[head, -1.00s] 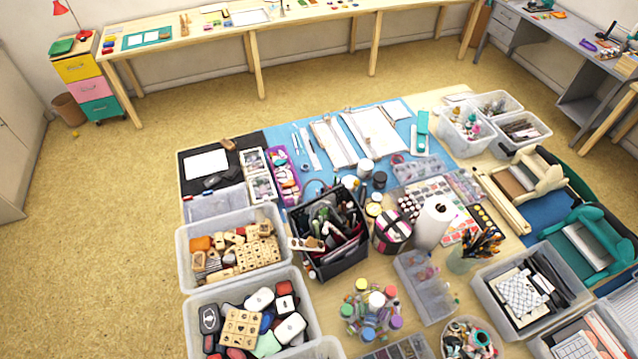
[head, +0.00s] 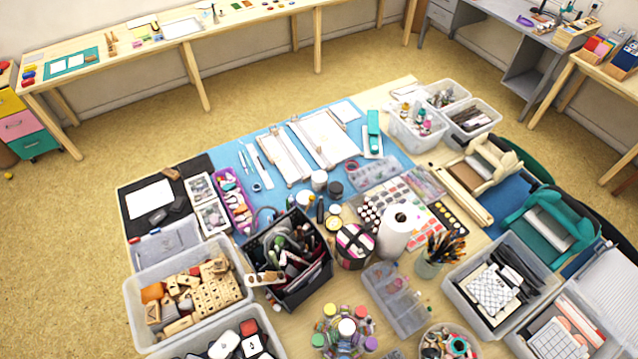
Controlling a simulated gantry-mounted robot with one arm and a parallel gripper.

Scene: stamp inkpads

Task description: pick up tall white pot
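A small white pot (head: 319,181) stands upright near the middle of the table, at the front edge of the blue mat. A dark-lidded jar (head: 335,189) is close to its right. A larger tall white cylinder (head: 398,231), which looks like a paper roll, stands upright further right and nearer. A white-topped pot (head: 347,327) stands among several coloured-lid pots at the bottom. I cannot tell which one the task calls the tall white pot. My gripper is not in view.
A black caddy (head: 288,258) full of tools and a round pink-and-black box (head: 355,246) crowd the area nearby. A cup of pencils (head: 432,262) stands right of the white cylinder. Clear bins line the table's sides. The floor (head: 75,225) at left is open.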

